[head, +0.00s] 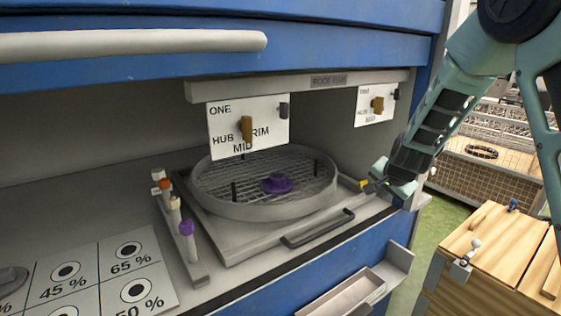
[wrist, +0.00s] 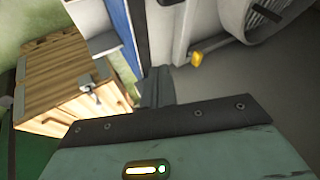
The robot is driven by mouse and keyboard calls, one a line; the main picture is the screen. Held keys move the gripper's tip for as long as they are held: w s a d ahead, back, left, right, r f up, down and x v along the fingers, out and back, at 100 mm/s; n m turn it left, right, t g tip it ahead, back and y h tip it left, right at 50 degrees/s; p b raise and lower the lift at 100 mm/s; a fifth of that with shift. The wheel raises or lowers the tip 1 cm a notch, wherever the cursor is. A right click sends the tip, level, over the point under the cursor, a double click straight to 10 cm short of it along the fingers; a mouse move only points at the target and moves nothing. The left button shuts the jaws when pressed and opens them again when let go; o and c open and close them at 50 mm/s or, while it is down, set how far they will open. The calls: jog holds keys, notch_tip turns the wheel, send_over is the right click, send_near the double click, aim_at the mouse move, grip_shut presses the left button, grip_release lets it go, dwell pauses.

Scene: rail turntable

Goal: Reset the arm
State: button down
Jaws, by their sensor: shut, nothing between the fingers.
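My arm reaches in from the upper right of the head view. My gripper (head: 368,187) is shut and empty, pointing left near the right rim of the round turntable (head: 325,203). A small yellow piece shows by the fingertips; it may be the yellow-tipped lever (wrist: 197,58) in the wrist view. In the wrist view my gripper (wrist: 156,85) shows as a dark block past the wrist housing. The turntable has a mesh floor, black pegs and a purple hub (head: 277,183), and sits on a grey base with a black handle (head: 318,228).
A rack (head: 184,235) of colored-topped vials stands left of the turntable. A percentage card (head: 100,275) lies at front left. Two signs hang above, one reading ONE (head: 230,110). A wooden box (head: 490,262) with a latch stands right. An open tray (head: 345,293) sits below the counter.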

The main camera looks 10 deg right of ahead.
jog(key=s+a+r+n+g+y+p, duration=0.1)
jog(key=s+a+r+n+g+y, duration=0.15)
jog(key=s+a+n, duration=0.65)
jog(key=s+a+r+g+y+p, duration=0.1)
jog(key=s+a+r+y, duration=0.2)
jog(key=a, duration=1.2)
jog(key=s+a+r+n+g+h+p, duration=0.1)
jog(key=s+a+n, duration=0.2)
jog(key=s, duration=0.9)
jog(key=s+a+r+n+g+h+p, duration=0.1)
jog(key=s+a+r+n+g, duration=0.1)
jog(key=s+n, duration=0.6)
jog(key=s+a, duration=0.1)
jog(key=s, duration=0.3)
jog(key=shift+g+h, duration=0.25)
